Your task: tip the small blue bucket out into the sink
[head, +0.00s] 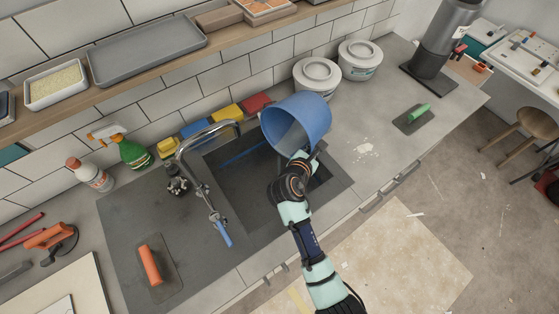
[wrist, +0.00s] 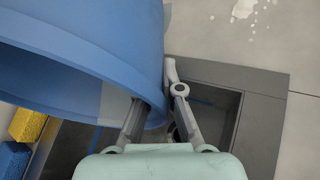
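The small blue bucket (head: 305,112) is held tilted on its side over the right part of the sink (head: 240,195), its mouth facing down and left in the head view. A greyish patch shows inside its mouth; I cannot tell whether it is contents or the inner wall. My gripper (head: 298,158) is at the bucket's rim. In the wrist view, the fingers of my gripper (wrist: 155,100) lie on either side of the wall of the bucket (wrist: 85,45), closed on it. The bucket hides part of the basin.
A chrome faucet (head: 192,160) arches over the basin's left side. Sponges (head: 225,115), a green spray bottle (head: 133,152) and white tubs (head: 317,75) stand along the wall. An orange-handled trowel (head: 150,265) lies left, a green-handled one (head: 417,115) right.

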